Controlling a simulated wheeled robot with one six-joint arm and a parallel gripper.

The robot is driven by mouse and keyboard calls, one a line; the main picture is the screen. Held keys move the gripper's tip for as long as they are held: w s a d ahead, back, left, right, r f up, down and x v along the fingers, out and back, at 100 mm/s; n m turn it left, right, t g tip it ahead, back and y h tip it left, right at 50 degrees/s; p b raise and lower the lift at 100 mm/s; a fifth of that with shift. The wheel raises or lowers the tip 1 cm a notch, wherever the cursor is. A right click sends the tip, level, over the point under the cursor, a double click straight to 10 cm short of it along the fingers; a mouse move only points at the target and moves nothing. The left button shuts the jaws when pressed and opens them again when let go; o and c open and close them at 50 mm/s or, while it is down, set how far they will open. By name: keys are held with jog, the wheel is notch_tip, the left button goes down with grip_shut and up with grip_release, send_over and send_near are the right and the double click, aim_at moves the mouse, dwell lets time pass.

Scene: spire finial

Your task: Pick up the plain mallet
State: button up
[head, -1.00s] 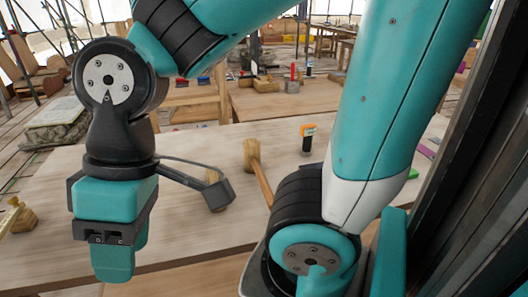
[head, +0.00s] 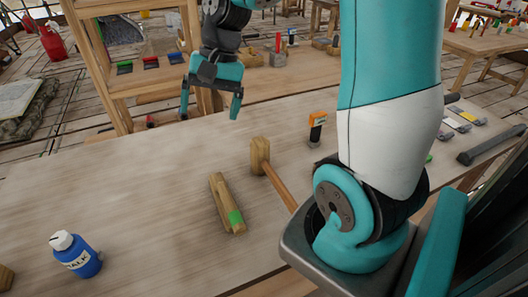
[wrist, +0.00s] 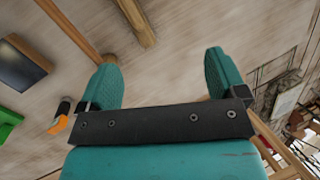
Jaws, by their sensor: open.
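The plain mallet (head: 260,156) lies on the workbench in the head view, with a pale block head and a brown handle running toward my arm's base, which hides the handle's end. In the wrist view its handle (wrist: 68,24) seems to enter at the upper left, with the head end hidden behind a finger. My gripper (head: 210,114) is open and empty, above and beyond the bench's far side, left of and behind the mallet. Its two teal fingers (wrist: 163,78) are spread in the wrist view.
A wooden piece with a green patch (head: 224,200) lies just left of the mallet. An orange-topped tool (head: 316,130) stands to its right. A blue chalk bottle (head: 78,256) is at the front left. The bench's left middle (head: 110,190) is clear.

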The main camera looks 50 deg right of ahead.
jog(key=w+d+f+m+p, duration=0.1)
jog(key=d+f+m+p, duration=0.1)
jog(key=d+m, duration=0.9)
jog(key=m, duration=0.2)
send_near(260, 141)
jog(key=shift+t, duration=0.4)
jog(key=f, duration=0.1)
jog(key=f+p, duration=0.1)
jog(key=f, duration=0.1)
jog(key=f+p, duration=0.1)
jog(key=shift+s+a+f, duration=0.2)
jog(key=shift+a+f, duration=0.05)
jog(key=shift+a, duration=0.15)
jog(key=p+x, duration=0.1)
jog(key=x, duration=0.1)
jog(key=a+p+x, duration=0.1)
jog(key=x, duration=0.2)
jog(key=shift+a+f, duration=0.15)
jog(key=shift+f, duration=0.3)
jog(key=shift+c, duration=0.2)
jog(key=shift+w, duration=0.1)
jog(key=c, duration=1.1)
